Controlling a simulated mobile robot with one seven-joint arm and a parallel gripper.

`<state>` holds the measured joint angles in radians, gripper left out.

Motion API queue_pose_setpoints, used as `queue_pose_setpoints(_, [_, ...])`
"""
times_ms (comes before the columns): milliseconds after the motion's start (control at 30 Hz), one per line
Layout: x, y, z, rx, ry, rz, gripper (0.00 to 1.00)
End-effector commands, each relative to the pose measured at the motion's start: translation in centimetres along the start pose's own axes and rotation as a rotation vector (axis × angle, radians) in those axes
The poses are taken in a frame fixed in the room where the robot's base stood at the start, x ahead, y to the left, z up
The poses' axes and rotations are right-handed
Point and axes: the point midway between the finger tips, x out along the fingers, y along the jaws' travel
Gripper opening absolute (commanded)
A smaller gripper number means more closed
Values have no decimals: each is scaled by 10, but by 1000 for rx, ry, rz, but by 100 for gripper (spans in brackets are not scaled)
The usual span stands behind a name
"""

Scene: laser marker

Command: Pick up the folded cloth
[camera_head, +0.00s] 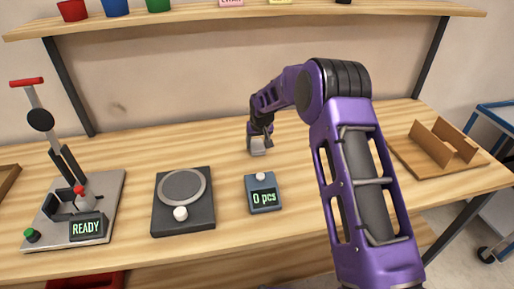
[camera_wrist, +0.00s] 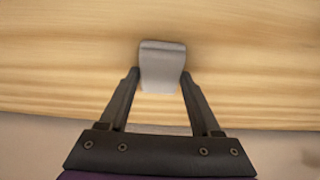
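The folded cloth (camera_wrist: 162,68) is a small grey piece lying on the wooden bench. In the wrist view it sits between the tips of my two gripper fingers (camera_wrist: 160,78). The left and right fingertips are close against its sides; whether they press on it is hard to tell. In the head view the cloth (camera_head: 257,147) shows at the back middle of the bench, directly below my gripper (camera_head: 262,132), which partly covers it. The fingers are spread about the cloth's width apart.
On the bench (camera_head: 225,243) stand a lever press (camera_head: 100,190) at left, a dark scale with a round plate (camera_head: 183,215), a counter reading "0 pcs" (camera_head: 263,200), and a wooden holder (camera_head: 440,150) at right. A shelf (camera_head: 250,10) with cups runs above the back.

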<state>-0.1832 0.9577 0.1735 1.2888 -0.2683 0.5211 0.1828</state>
Motion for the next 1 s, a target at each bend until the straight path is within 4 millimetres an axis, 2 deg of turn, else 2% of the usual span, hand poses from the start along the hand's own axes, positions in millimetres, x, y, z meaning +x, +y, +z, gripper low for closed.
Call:
queue_pose_setpoints(33, [0, 0, 0, 0, 0, 0, 51])
queue_pose_setpoints(267, [0, 0, 0, 0, 0, 0, 10])
queue_pose_setpoints(567, [-6, 0, -3, 0, 2, 0, 10])
queue_pose_setpoints(1000, [-80, 0, -34, -1, 3, 0, 10])
